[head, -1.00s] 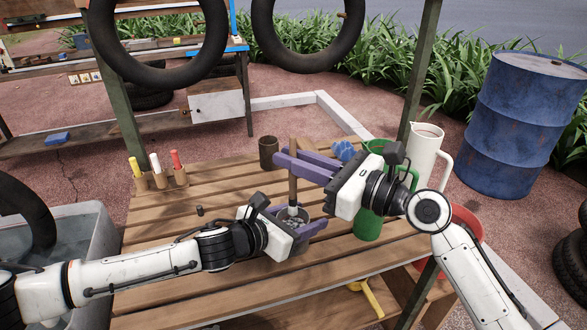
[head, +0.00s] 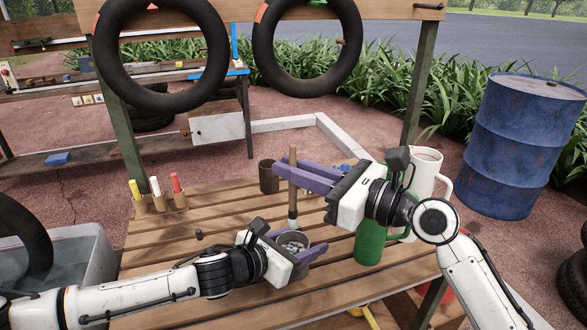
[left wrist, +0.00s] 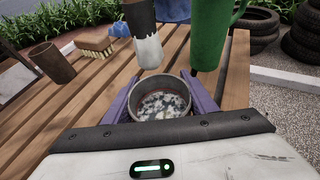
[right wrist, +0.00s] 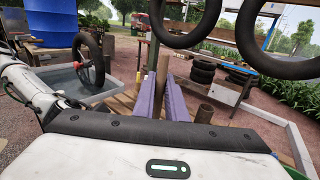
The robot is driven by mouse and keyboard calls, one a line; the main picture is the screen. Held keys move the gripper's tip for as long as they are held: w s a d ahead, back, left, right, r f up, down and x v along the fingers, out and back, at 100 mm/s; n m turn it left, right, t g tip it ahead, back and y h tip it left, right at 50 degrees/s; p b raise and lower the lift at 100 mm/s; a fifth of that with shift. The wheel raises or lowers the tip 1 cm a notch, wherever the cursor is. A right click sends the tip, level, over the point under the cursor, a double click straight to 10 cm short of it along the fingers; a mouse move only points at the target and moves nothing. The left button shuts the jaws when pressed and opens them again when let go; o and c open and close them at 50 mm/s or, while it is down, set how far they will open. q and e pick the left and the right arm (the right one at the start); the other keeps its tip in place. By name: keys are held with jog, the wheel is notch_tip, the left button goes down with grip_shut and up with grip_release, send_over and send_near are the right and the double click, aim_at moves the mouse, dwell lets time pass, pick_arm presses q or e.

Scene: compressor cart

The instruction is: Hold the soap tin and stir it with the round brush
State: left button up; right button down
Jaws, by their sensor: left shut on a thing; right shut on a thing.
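The soap tin (head: 292,240) is a small grey metal tin with whitish, speckled contents, shown from above in the left wrist view (left wrist: 160,105). My left gripper (head: 300,250) is shut on it, low over the slatted table. The round brush (head: 293,185) has a wooden handle and pale bristles. My right gripper (head: 290,175) is shut on its handle and holds it upright. In the left wrist view the bristles (left wrist: 149,52) hang beyond the tin's far rim, apart from the soap. The handle also shows between the purple fingers in the right wrist view (right wrist: 162,75).
A green can (head: 370,243) and a white pitcher (head: 428,172) stand at the table's right. A brown cup (head: 268,177) and a scrubbing brush (left wrist: 95,43) are at the back. Capped markers (head: 156,188) stand at the left. Tires hang above.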

jog(key=shift+r, duration=0.1)
notch_tip(320, 180, up, 3)
jog(key=shift+f, duration=0.1)
dwell(0.5)
pick_arm(q)
jog(key=o, duration=1.3)
